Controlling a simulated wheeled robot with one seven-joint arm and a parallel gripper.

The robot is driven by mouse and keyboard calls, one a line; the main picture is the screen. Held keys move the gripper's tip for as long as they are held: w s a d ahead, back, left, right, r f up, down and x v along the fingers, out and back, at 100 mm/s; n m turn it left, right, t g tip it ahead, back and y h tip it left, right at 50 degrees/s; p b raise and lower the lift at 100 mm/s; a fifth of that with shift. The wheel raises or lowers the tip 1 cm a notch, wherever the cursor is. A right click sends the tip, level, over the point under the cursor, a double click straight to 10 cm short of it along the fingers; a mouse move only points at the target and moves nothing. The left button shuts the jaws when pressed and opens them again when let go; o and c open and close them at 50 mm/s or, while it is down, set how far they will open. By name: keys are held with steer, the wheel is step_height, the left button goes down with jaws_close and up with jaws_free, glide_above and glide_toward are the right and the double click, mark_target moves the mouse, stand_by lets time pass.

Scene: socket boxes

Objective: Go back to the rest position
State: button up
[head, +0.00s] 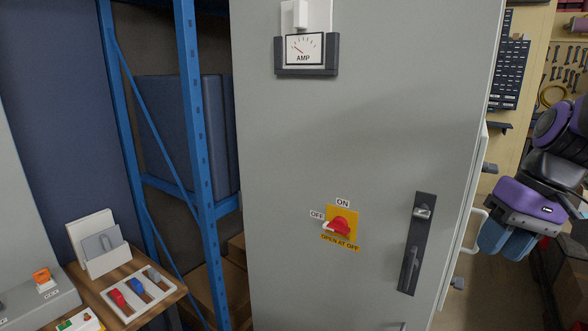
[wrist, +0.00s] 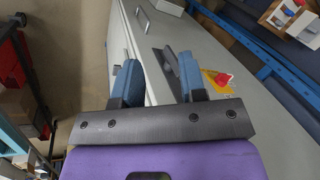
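My gripper (head: 506,246), purple with blue fingers, is at the right edge of the head view, to the right of the tall grey cabinet (head: 290,140). In the wrist view my gripper (wrist: 156,80) has its two blue fingers apart. Nothing shows held between them; the cabinet (wrist: 235,105) lies beyond. The cabinet front carries a red rotary switch (head: 340,226) on a yellow plate, a dark latch handle (head: 412,245) and an AMP meter (head: 304,48). The red switch also shows in the wrist view (wrist: 223,79).
A pale handle (head: 480,228) sticks out from the cabinet's right side, close to my fingers. A blue shelf rack (head: 197,130) stands left of the cabinet. A wooden table (head: 166,293) at lower left bears a white tray (head: 120,312) with coloured items. A tool board hangs behind right.

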steer(key=s+a+r+t+h, duration=0.1)
steer(key=s+r+t+h, duration=0.2)
steer(key=s+r+t, duration=0.2)
steer(key=shift+s+a+r, duration=0.15)
steer(key=shift+s+r, duration=0.5)
steer(key=shift+s, duration=0.8)
steer(key=shift+o, duration=0.3)
stand_by(0.8)
